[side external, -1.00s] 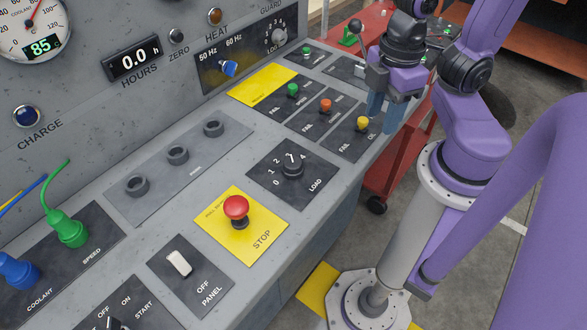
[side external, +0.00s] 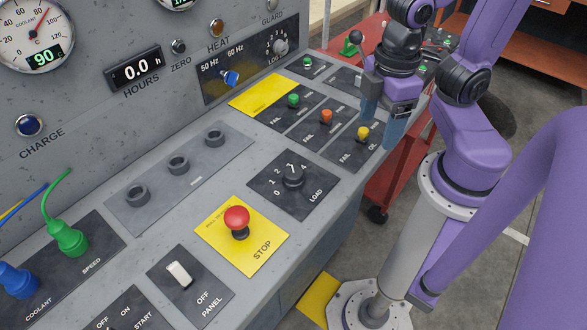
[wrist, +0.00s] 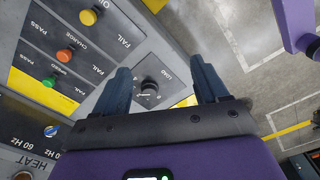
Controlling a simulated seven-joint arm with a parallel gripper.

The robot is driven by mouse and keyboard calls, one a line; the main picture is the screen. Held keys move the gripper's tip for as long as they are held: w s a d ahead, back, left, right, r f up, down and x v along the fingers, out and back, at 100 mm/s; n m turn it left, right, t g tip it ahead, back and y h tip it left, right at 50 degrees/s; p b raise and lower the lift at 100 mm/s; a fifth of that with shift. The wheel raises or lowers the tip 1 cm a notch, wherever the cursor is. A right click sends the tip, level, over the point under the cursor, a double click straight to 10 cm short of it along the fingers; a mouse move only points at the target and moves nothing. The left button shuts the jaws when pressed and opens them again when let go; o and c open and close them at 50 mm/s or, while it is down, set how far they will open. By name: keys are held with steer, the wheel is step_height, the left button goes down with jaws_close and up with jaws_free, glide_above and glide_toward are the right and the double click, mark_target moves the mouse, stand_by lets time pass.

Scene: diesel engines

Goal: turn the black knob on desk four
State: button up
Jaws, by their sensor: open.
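A black knob (side external: 293,178) sits on the dark LOAD plate, with numbers around it, on the grey desk in the side view. The exact number it points at is hard to read. In the wrist view the knob (wrist: 148,87) appears between my two blue fingers, nearer the left one. My gripper (side external: 383,118) is open and empty. In the side view it hangs above the desk's right edge, beyond the yellow OIL switch, up and to the right of the knob and apart from it. My gripper also shows in the wrist view (wrist: 160,66).
A red STOP button (side external: 237,218) stands in front of the knob. Yellow (side external: 363,133), orange (side external: 326,117) and green (side external: 293,100) switches stand behind it. A red trolley (side external: 402,185) is beside the desk.

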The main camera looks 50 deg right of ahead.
steer(key=w+a+r+m, duration=0.2)
steer(key=w+a+m, duration=0.35)
steer(key=m, duration=1.25)
glide_toward(294, 172)
steer(key=f, duration=0.9)
steer(key=shift+w+a, duration=0.1)
steer(key=shift+a, duration=0.1)
steer(key=c, duration=1.1)
